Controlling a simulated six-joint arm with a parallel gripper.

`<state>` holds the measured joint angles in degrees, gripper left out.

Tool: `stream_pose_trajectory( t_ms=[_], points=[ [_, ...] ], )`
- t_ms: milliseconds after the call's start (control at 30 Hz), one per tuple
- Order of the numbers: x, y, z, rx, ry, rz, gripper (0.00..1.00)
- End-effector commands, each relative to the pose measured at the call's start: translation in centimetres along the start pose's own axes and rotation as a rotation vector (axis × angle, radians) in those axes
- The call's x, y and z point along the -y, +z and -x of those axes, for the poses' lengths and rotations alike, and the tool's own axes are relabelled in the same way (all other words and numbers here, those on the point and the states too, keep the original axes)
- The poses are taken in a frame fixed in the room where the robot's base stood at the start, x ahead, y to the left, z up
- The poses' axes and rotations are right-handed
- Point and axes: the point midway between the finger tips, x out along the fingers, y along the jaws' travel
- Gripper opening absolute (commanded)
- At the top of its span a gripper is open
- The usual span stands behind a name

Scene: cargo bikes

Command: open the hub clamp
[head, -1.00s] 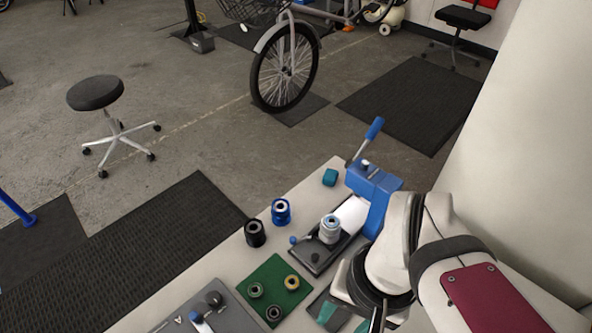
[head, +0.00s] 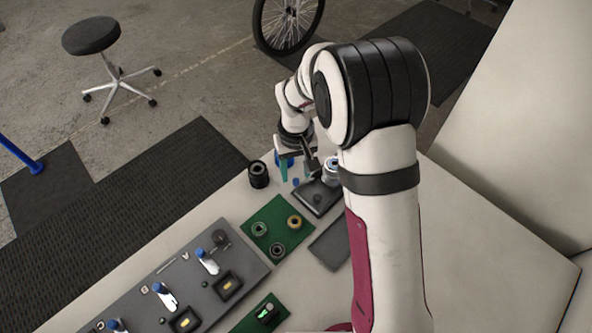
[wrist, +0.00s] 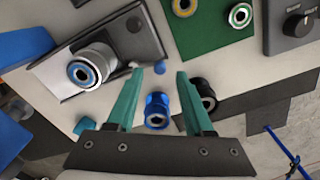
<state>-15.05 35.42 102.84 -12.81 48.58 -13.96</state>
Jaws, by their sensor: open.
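My arm partly hides the clamp.
A blue spool (wrist: 157,108) and a black spool (head: 258,174) stand beside the clamp. A green mat (head: 262,241) holds several bearings. A grey panel (head: 150,280) with blue-tipped levers lies at front left. The blue press is hidden behind my arm in the head view.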

Motion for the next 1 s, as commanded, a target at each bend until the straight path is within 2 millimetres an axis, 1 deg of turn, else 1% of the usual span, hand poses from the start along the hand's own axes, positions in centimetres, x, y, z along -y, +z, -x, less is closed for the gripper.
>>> stream_pose_trajectory(
  t_ms=[33,100,200,467,500,567,600,767,800,1000],
  points=[
    [0.0,0.1,-0.8,0.003,0.000,0.000,0.52],
    [0.0,0.0,-1.6,0.002,0.000,0.000,0.52],
    [0.0,0.0,-2.3,0.000,0.000,0.000,0.52],
    [0.0,0.0,-2.5,0.000,0.000,-0.001,0.52],
    [0.0,0.0,-2.5,0.000,0.000,-0.001,0.48],
    [0.0,0.0,-2.5,0.000,0.000,-0.001,0.38],
    [0.0,0.0,-2.5,0.000,0.000,-0.001,0.30],
    [0.0,0.0,-2.4,0.000,0.000,-0.001,0.02],
    [0.0,0.0,-2.4,0.000,0.000,-0.001,0.00],
    [0.0,0.0,-2.4,0.000,0.000,-0.001,0.00]
  ],
)
